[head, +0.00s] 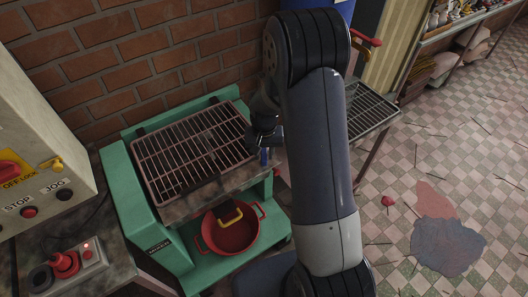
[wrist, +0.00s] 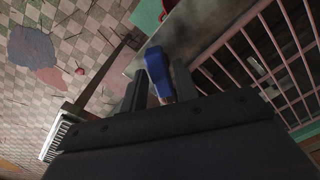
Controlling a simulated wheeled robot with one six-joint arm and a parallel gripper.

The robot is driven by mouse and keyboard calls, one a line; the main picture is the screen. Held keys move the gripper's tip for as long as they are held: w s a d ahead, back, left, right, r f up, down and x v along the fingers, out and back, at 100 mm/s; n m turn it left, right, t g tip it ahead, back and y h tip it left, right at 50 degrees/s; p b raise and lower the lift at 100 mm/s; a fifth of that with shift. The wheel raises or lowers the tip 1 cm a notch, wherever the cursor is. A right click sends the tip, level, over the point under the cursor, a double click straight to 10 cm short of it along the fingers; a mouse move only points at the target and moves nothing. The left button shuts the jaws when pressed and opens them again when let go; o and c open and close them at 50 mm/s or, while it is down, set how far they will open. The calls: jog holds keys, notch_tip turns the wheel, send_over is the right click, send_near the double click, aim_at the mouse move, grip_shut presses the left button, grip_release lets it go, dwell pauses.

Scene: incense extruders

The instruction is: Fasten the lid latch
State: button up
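The grille lid (head: 188,150) lies over the top of the green machine (head: 128,190) and looks lowered. A blue latch lever (head: 264,157) is at the machine's right front corner, and it also shows in the wrist view (wrist: 156,69). My gripper (head: 262,143) is at this lever, partly hidden behind my arm. In the wrist view its two dark fingers (wrist: 159,85) are apart, with the blue lever between or just beyond them. I cannot tell whether either finger touches it. The latch's catch is not clearly visible.
A control box (head: 35,130) and a red-knobbed pedestal (head: 70,265) stand at left. A wire rack (head: 368,108) is behind my arm. The tiled floor (head: 440,170) at right has scattered sticks and stains.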

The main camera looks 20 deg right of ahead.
grip_shut()
jog(key=n+b, duration=0.2)
jog(key=shift+f+n, duration=0.15)
jog(key=shift+n, duration=0.25)
jog(key=shift+n+b, duration=1.1)
jog(key=shift+n, duration=0.6)
jog(key=shift+r, duration=0.2)
jog(key=shift+o, duration=1.4)
grip_release()
